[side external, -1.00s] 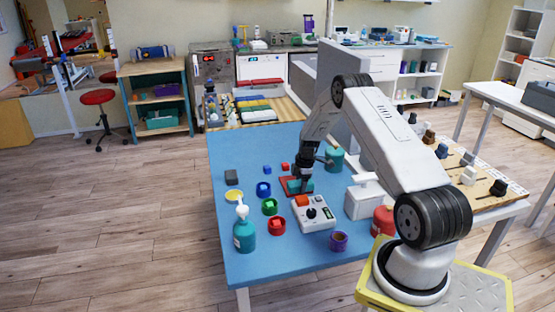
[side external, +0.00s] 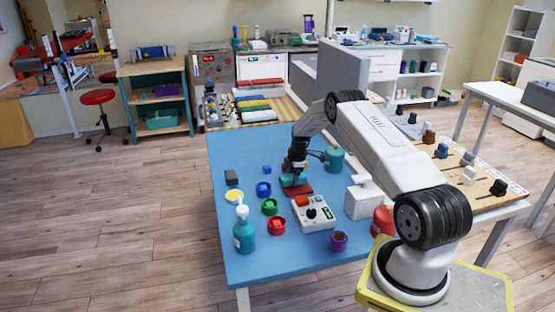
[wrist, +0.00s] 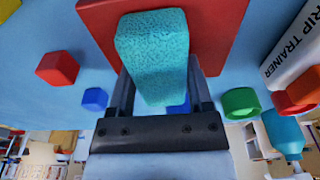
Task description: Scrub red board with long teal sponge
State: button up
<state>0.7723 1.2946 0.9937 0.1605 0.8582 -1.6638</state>
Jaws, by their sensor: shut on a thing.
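My gripper (side external: 294,168) is shut on the long teal sponge (side external: 290,181), which points down from the jaws. In the wrist view the textured sponge (wrist: 153,45) sits between both fingers of my gripper (wrist: 158,75). The flat red board (side external: 302,190) lies on the blue table. In the side view the sponge is over the board's far left part, with bare board showing to its right. In the wrist view the red board (wrist: 218,30) shows behind the sponge. I cannot tell whether the sponge touches the board.
On the blue table (side external: 240,272), a white box with a dial (side external: 313,213) stands just in front of the board. Blue (side external: 264,190), green (side external: 270,207) and red (side external: 277,226) rings stand left. A teal bottle (side external: 244,232) is at the front left, a teal canister (side external: 334,159) behind right.

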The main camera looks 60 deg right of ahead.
aim_at(298, 193)
jog(key=shift+w+d, duration=1.6)
jog(key=shift+d, duration=0.05)
jog(key=shift+s+a, duration=3.8)
jog(key=shift+a, duration=0.05)
notch_tip(298, 193, up, 8)
jog(key=shift+w+r, duration=0.1)
